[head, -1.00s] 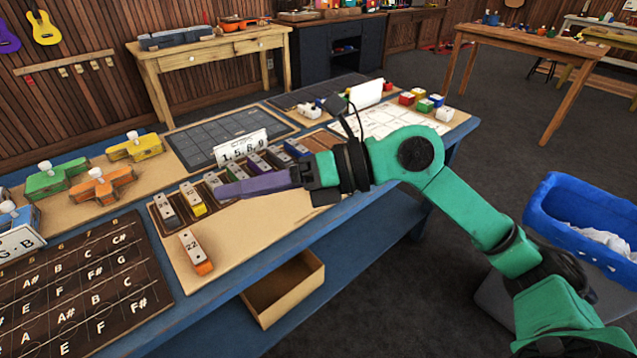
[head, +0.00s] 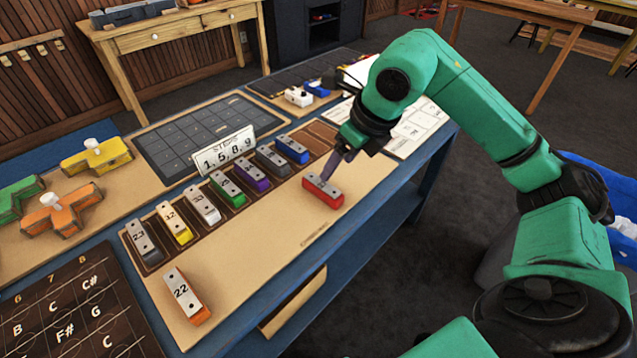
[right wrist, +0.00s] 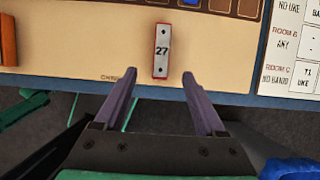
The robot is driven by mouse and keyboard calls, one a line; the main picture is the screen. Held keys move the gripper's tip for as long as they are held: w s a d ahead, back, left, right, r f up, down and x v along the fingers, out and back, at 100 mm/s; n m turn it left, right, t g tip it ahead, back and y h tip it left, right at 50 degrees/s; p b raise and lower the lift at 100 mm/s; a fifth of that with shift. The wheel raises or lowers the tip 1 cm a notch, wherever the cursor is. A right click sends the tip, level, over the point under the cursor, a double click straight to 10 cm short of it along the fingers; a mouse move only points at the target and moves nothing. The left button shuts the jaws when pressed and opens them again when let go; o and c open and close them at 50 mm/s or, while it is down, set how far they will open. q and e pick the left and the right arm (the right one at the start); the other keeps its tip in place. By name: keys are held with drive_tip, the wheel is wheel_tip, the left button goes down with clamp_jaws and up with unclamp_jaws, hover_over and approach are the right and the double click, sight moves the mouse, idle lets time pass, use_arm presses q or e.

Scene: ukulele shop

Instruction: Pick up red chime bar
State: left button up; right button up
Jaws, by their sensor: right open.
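The red chime bar (head: 323,192) lies flat on the tan board near the table's front edge, apart from the row of bars. In the right wrist view the red chime bar (right wrist: 161,52) shows a silver top marked 27 and red edges. My right gripper (head: 332,172) is just above it in the head view. In the right wrist view my right gripper (right wrist: 159,76) is open with nothing between its purple fingers. The bar lies ahead of the fingertips, roughly centred between them. My left gripper is not in view.
A brown rack (head: 163,266) holds a row of chime bars behind the red one. An orange bar (head: 187,295) marked 22 lies loose at the front left. A white number card (head: 226,150) stands behind the rack. The board around the red bar is clear.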

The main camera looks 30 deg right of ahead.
sight(323, 185)
drive_tip(key=x, duration=0.4)
drive_tip(key=shift+f, duration=0.2)
drive_tip(key=x, duration=0.2)
drive_tip(key=p+x, duration=0.1)
drive_tip(key=x, duration=0.3)
drive_tip(key=shift+w+f, duration=0.15)
drive_tip(key=shift+w, duration=0.3)
drive_tip(key=shift+w+f, duration=0.1)
drive_tip(key=shift+f, duration=0.1)
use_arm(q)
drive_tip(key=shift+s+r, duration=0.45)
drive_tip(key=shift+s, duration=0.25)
use_arm(e)
drive_tip(key=shift+f, duration=0.1)
clamp_jaws()
